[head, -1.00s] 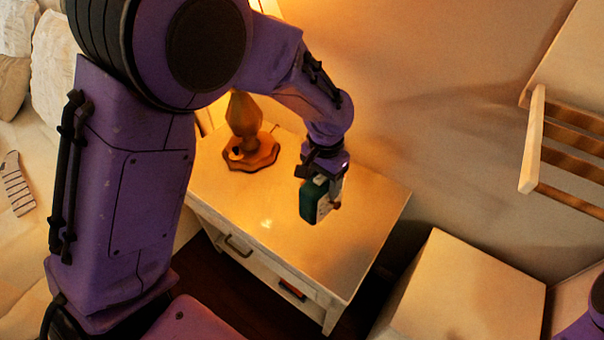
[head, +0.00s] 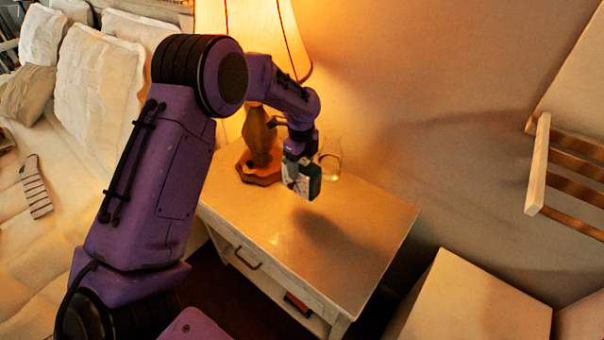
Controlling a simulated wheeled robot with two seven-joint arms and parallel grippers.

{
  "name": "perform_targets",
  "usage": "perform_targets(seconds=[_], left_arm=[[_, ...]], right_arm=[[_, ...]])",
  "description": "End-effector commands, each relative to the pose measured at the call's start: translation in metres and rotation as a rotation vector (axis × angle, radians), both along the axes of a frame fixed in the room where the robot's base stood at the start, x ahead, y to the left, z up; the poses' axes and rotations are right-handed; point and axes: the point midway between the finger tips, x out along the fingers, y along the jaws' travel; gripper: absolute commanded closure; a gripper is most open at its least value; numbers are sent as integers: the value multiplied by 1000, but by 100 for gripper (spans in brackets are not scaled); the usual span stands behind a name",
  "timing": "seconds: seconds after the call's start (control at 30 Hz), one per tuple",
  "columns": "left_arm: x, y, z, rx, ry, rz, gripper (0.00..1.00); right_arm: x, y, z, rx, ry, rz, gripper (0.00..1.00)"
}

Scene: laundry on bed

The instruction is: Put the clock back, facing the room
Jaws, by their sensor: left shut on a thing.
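A small dark green clock (head: 302,181) with a pale face hangs in my left gripper (head: 298,158) above the nightstand. The gripper is shut on its top. The clock's pale face is turned toward the front left of the picture, and its green side shows on the right. Its shadow falls on the nightstand top (head: 350,222) to the right, and the clock appears to be held above the surface. My right gripper is not in view.
A lit lamp (head: 262,150) with a wooden base stands at the nightstand's back left, close to the clock. A clear glass (head: 331,160) stands behind the clock. The bed (head: 75,190) is at left. The nightstand's front and right are clear.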

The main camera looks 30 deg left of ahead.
Motion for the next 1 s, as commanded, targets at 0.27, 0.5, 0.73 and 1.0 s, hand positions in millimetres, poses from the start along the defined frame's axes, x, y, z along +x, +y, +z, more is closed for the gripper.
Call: perform_targets(seconds=[0.27,0.5,0.73,1.0], left_arm=[[29,17,-41,0,2,1,91],[32,18,-73,-1,1,1,91],[32,18,-76,-1,0,1,91],[31,18,-80,-1,2,1,10]], right_arm=[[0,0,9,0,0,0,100],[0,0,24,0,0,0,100],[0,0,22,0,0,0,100],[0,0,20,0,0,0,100]])
